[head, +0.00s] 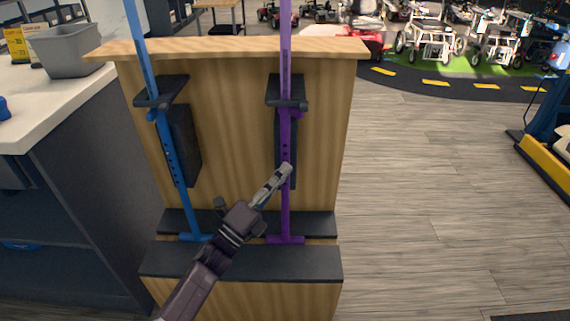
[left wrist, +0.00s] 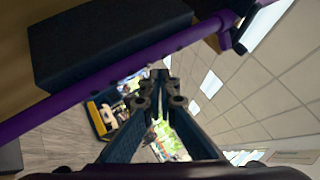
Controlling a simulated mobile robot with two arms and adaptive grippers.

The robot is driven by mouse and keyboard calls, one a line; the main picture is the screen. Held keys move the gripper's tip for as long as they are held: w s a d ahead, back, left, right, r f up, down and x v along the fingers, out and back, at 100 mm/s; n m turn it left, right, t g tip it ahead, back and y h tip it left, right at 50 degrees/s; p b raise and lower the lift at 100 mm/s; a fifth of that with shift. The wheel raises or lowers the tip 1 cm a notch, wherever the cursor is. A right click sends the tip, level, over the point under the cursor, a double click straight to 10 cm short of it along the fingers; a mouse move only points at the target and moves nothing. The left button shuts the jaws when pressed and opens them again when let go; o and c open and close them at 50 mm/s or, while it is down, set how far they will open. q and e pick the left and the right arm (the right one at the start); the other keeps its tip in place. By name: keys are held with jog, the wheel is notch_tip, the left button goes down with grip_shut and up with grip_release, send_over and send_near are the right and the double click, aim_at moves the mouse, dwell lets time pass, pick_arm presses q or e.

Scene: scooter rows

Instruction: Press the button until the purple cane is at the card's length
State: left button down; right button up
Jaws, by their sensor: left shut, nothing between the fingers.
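The purple cane (head: 285,214) stands upright on the right side of a wooden stand, passing through a black clamp (head: 287,91). A row of small dark holes runs along its shaft; I cannot make out the button. My left gripper (head: 287,170) is shut and empty, with its tips close to the shaft; whether they touch it I cannot tell. In the left wrist view the shut fingertips (left wrist: 159,76) lie beside the purple cane (left wrist: 100,88). My right gripper is not in view.
A blue cane (head: 176,170) stands in a matching clamp at the left of the wooden stand (head: 235,150). A grey bin (head: 70,50) sits on the white counter (head: 60,100). Open floor (head: 420,200) lies to the right, with scooters behind.

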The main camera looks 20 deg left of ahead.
pick_arm(q)
jog(key=shift+w, duration=0.1)
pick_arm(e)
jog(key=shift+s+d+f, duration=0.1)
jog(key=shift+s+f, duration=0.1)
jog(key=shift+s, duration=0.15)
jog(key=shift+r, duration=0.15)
